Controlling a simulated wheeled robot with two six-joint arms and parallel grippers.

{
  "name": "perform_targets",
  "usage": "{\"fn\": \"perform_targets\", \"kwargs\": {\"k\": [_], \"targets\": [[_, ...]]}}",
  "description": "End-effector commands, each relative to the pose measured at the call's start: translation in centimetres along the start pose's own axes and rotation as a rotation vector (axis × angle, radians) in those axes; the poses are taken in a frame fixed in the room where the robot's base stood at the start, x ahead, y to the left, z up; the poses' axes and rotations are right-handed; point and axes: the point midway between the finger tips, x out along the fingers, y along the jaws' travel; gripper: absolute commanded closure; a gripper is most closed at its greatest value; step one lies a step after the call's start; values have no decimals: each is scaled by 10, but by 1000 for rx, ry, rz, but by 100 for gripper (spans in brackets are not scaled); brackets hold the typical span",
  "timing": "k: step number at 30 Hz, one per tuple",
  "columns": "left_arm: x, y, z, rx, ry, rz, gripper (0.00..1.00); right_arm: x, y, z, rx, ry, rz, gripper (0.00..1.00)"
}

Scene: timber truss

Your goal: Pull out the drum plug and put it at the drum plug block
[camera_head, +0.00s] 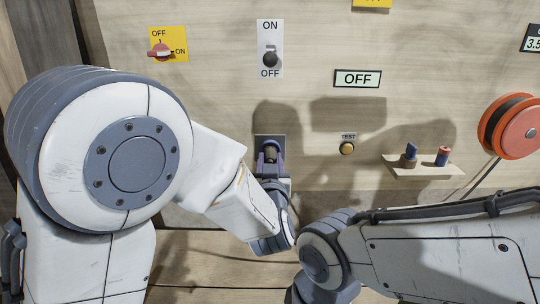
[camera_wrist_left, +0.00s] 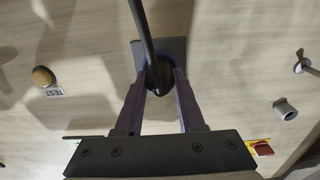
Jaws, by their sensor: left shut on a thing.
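The dark drum plug (camera_head: 270,152) is at a grey square socket plate (camera_head: 258,141) low on the wooden panel. My left gripper (camera_head: 271,165) is shut on it from below. In the left wrist view the plug (camera_wrist_left: 158,76) sits between the two finger tips, against the plate (camera_wrist_left: 140,48), with a thick black cable running up from it. I cannot tell how deep the plug sits. I cannot pick out the drum plug block with certainty. My right arm comes in from the right, and its gripper is not visible.
A small shelf (camera_head: 432,174) holds a blue-topped piece (camera_head: 410,155) and a red-topped piece (camera_head: 443,156). A red cable drum (camera_head: 512,127) is at the far right. A brass TEST button (camera_head: 347,148) is right of the socket. A grey cylinder (camera_wrist_left: 285,109) sticks out in the wrist view.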

Motion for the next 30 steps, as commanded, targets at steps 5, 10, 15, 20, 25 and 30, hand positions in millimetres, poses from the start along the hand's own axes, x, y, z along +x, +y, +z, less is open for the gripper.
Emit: {"fn": "perform_targets", "kwargs": {"k": [5, 10, 15, 20, 25, 30], "targets": [[-4, 1, 0, 0, 0, 2, 100, 1, 0, 0, 0, 0, 0, 50], [-6, 0, 0, 1, 0, 1, 100, 1, 0, 0, 0, 0, 0, 50], [-6, 0, 0, 1, 0, 1, 100, 1, 0, 0, 0, 0, 0, 50], [-6, 0, 0, 0, 1, 1, 100, 1, 0, 0, 0, 0, 0, 50], [-6, 0, 0, 0, 1, 1, 100, 1, 0, 0, 0, 0, 0, 50], [-6, 0, 0, 0, 1, 1, 100, 1, 0, 0, 0, 0, 0, 50]]}}
